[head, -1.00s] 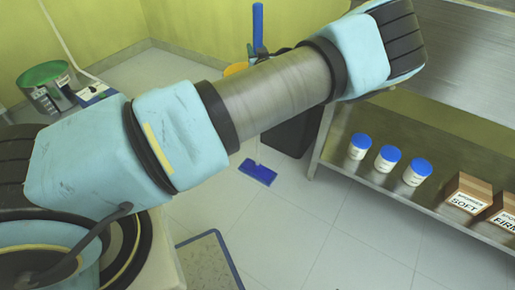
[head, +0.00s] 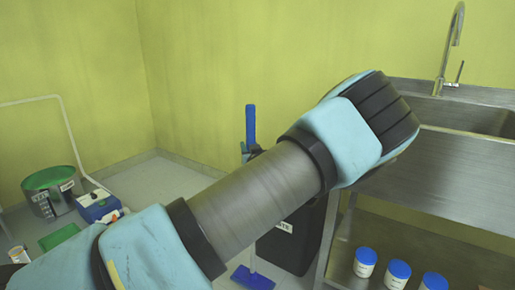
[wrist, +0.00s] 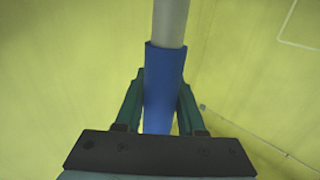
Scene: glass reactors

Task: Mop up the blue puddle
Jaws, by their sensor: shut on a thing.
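A mop with a blue handle (head: 250,122) stands about upright near the back wall, its flat blue head (head: 253,279) low at the floor. My gripper (wrist: 161,90) is shut on the mop's blue grip (wrist: 164,75). In the wrist view, a green finger lies on each side of the grip, and a pale pole runs on from it. In the head view my arm hides the middle of the mop. The blue puddle is not in view.
A steel sink bench (head: 450,175) stands at the right, with blue-lidded jars (head: 398,273) on its lower shelf. A dark bin (head: 295,240) stands beside the mop. A green-lidded drum (head: 48,190) and a blue box (head: 100,207) are at the left.

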